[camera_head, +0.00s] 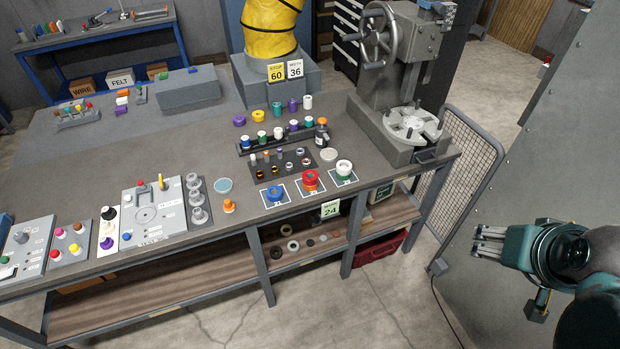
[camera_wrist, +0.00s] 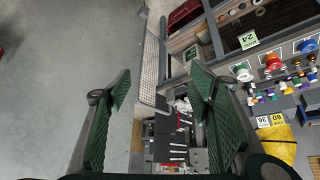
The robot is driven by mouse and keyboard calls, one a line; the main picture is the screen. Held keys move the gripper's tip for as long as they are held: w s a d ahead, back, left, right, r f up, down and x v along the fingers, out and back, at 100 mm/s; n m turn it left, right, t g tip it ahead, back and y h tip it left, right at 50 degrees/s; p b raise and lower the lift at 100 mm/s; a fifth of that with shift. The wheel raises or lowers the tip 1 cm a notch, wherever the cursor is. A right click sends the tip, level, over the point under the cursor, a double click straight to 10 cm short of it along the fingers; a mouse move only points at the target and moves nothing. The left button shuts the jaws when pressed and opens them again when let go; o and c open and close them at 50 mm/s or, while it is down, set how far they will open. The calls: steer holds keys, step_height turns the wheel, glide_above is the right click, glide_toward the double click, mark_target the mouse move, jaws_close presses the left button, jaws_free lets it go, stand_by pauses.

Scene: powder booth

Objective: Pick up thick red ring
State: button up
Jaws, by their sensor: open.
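The red ring (camera_head: 310,179) sits on a white-bordered pad near the front edge of the workbench, between a blue ring (camera_head: 274,194) and a white and green ring (camera_head: 344,168). An orange piece shows on or in the red ring. It also shows in the wrist view (camera_wrist: 273,62) at the right. My gripper (camera_head: 478,241) is far to the right of the bench, beside the grey wall, well apart from the ring. In the wrist view my gripper (camera_wrist: 160,88) has its two green fingers spread wide with nothing between them.
A grey arbor press (camera_head: 405,75) stands at the bench's right end. A mesh panel (camera_head: 470,165) stands between the bench and my gripper. A rack of small coloured spools (camera_head: 285,133) lies behind the rings. The lower shelf (camera_head: 190,285) holds several dark rings.

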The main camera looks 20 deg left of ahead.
steer(key=w+a+r+n+g, duration=0.25)
steer(key=w+a+n, duration=0.25)
steer(key=w+a, duration=0.55)
steer(key=n+g+p, duration=0.3)
steer(key=n+g, duration=0.2)
steer(key=n, duration=0.7)
glide_above(311, 173)
steer(key=s, duration=0.1)
step_height(311, 173, down, 22)
steer(key=shift+s+d+t, duration=0.2)
steer(key=shift+d+t, duration=0.05)
steer(key=shift+f, duration=1.25)
steer(key=shift+f, duration=0.1)
steer(key=shift+d+f+p, duration=0.1)
steer(key=shift+f+p, duration=0.35)
steer(key=shift+f, duration=2.1)
